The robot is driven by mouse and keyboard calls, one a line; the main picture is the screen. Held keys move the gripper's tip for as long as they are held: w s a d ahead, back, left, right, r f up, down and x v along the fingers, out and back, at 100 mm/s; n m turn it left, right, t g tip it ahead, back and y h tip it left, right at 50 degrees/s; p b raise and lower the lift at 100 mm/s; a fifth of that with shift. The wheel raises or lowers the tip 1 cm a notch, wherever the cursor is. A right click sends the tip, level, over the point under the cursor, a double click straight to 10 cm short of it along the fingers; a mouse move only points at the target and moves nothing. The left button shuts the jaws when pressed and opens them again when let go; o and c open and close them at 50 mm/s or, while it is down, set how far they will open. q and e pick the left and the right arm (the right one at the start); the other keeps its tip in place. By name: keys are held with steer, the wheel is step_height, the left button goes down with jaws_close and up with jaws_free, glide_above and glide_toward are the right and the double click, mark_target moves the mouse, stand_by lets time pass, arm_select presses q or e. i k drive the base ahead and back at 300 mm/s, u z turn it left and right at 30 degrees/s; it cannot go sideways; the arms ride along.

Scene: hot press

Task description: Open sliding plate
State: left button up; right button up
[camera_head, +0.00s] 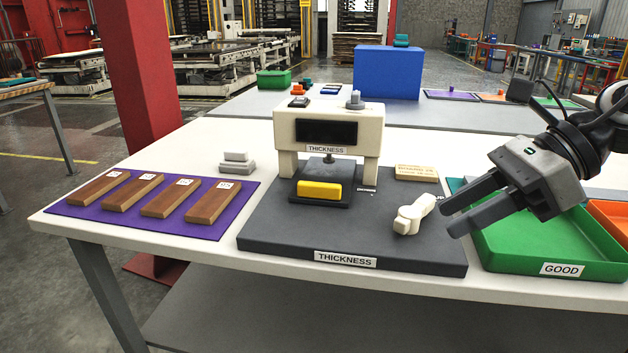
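A cream press (287,128) labelled THICKNESS stands on a dark grey base (290,237). Under its head is a small black plate (323,203) with a yellow block-shaped piece (319,189) at its front; this looks like the sliding plate. The plate sits mostly beneath the head, with its front edge showing. My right gripper (446,221) comes in from the right with its two fingers apart and nothing visible between them. It hangs right of the black plate, above the gap between the base and the green tray. My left gripper is not in view.
A cream angled lever-like piece (413,214) is on the base close to my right fingertips. A green GOOD tray (514,265) and an orange tray (606,215) are right. Wooden blocks (177,198) lie on a purple mat (226,216) left. The white table's front left (180,248) is clear.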

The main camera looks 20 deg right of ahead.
mark_target(319, 183)
steer(key=i, duration=0.85)
